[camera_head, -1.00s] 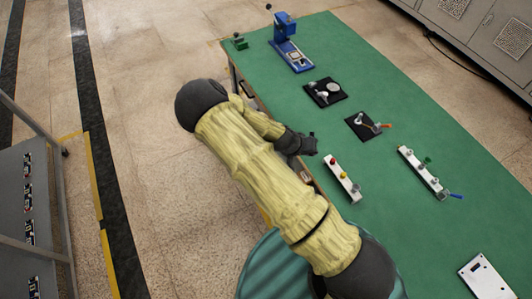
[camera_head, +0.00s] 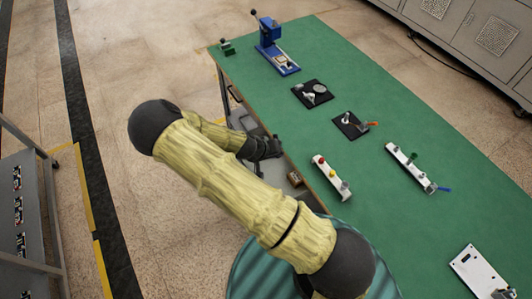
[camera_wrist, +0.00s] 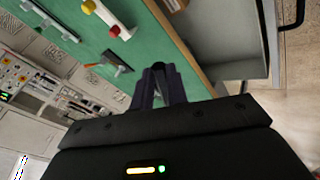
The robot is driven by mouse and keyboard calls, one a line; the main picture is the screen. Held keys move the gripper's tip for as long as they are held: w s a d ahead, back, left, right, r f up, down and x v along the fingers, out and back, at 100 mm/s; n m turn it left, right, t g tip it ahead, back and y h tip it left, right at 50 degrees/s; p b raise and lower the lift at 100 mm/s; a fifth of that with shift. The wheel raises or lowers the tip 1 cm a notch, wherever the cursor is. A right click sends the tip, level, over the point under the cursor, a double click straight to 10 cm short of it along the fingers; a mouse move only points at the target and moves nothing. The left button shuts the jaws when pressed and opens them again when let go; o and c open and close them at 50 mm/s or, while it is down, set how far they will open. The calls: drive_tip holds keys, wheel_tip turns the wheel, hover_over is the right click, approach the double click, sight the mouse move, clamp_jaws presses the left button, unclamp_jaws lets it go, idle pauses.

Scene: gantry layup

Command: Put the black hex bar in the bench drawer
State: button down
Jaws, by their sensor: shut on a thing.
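The bench drawer (camera_head: 243,121) stands open below the left edge of the green bench, a grey tray partly hidden by my arm. Its grey inside and dark handle also show at upper right in the wrist view (camera_wrist: 232,38). My gripper (camera_head: 278,145) is over the drawer side of the bench edge. In the wrist view its fingers (camera_wrist: 158,82) are closed together on a small dark piece, seemingly the black hex bar (camera_wrist: 158,67). Most of that piece is hidden by the fingers.
A brown block (camera_head: 295,179) lies in the drawer's near part. On the green bench top (camera_head: 350,90) are a white button strip (camera_head: 331,177), two black fixture plates (camera_head: 313,93), a second white strip (camera_head: 412,168) and a blue press (camera_head: 275,50).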

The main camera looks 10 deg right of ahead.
drive_tip(key=w+f+n+b, duration=0.2)
drive_tip(key=w+f+b, duration=0.3)
drive_tip(key=f+b, duration=0.3)
drive_tip(key=w+f+n+y+b, duration=0.1)
drive_tip(key=w+f+n+b, duration=0.2)
drive_tip(key=w+f+b, duration=0.3)
drive_tip(key=shift+w+f+y+b, duration=0.15)
drive_tip(key=shift+f+y+b, duration=0.15)
drive_tip(key=shift+f+b, duration=0.7)
drive_tip(key=shift+r, duration=0.1)
drive_tip(key=f+b, duration=0.4)
drive_tip(key=f, duration=0.1)
drive_tip(key=shift+s+f+b, duration=0.15)
drive_tip(key=shift+s+b, duration=0.05)
drive_tip(key=shift+b, duration=0.1)
drive_tip(key=shift+w+f+b, duration=0.1)
drive_tip(key=shift+f+b, duration=1.95)
drive_tip(key=shift+f, duration=0.7)
